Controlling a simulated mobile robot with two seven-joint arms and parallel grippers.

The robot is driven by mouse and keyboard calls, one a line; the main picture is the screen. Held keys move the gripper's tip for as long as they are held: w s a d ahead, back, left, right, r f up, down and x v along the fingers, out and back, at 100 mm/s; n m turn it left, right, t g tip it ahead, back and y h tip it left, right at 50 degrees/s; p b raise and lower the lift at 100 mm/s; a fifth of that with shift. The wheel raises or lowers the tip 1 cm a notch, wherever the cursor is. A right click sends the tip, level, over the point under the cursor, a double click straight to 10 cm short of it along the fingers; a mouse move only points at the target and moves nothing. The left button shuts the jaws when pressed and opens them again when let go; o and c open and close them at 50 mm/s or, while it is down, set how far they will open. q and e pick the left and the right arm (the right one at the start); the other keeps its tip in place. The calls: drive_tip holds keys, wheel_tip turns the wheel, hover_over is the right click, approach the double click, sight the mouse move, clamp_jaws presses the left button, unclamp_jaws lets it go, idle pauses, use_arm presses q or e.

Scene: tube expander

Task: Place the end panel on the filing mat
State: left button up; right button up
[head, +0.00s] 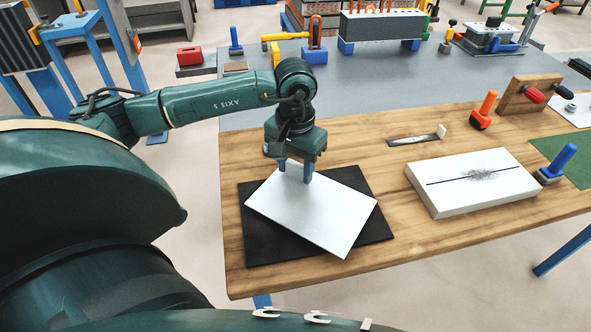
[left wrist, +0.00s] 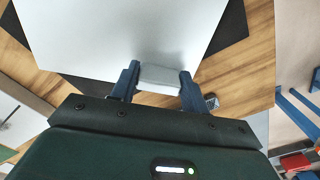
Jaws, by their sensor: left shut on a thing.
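The end panel (head: 312,214) is a flat, pale silver-white plate in the head view. It lies over the black filing mat (head: 262,244), turned at an angle to it, with its lower right corner near the mat's front edge. I cannot tell if it touches the mat. My left gripper (head: 295,173) is above the panel's far edge, its blue fingers pointing down. In the left wrist view the fingers (left wrist: 158,75) are shut on a light block-like grip at the edge of the panel (left wrist: 130,35). A corner of the mat (left wrist: 232,25) shows behind the panel. My right gripper is not in view.
A white slab with a dark slit (head: 450,196) lies right of the mat. A blue-handled tool (head: 556,165), an orange-handled tool (head: 484,112) and a flat metal tool (head: 415,138) are on the wooden tabletop (head: 400,240). Bare wood lies between mat and slab.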

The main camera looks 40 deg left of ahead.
use_arm(q)
drive_tip(key=shift+f, duration=0.7)
drive_tip(key=shift+f, duration=0.15)
drive_tip(key=o, duration=1.2)
drive_tip(key=shift+o, duration=0.2)
drive_tip(key=shift+r, duration=0.3)
wheel_tip(320, 180, up, 12)
drive_tip(key=shift+f, duration=0.15)
